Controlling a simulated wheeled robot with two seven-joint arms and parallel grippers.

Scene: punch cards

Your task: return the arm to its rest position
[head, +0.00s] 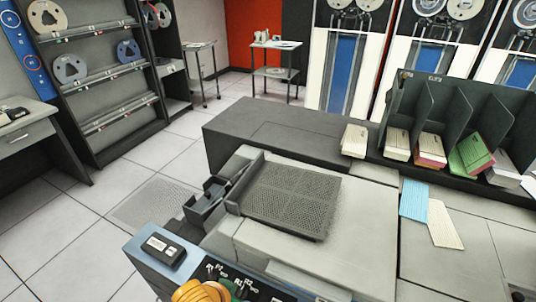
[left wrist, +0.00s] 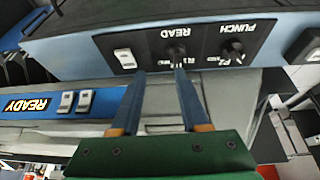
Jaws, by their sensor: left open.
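My left gripper (left wrist: 160,73) is open in the left wrist view, with two dark fingers reaching from a green body toward a panel. The dark knob labelled READ (left wrist: 176,52) shows near the right fingertip. No object is held between the fingers; I cannot tell whether a finger touches the knob. In the head view, orange and green parts of my left arm show at the bottom edge, over the machine's control panel (head: 262,291). The fingertips are hard to make out there. My right gripper is in neither view.
A PUNCH knob (left wrist: 232,50) and a READY panel (left wrist: 40,105) are close by. In the head view, a mesh plate (head: 290,197) tops the machine. Card stacks fill a dark sorter rack (head: 448,92) at right; loose cards (head: 413,200) lie before it. Floor (head: 50,225) is clear at left.

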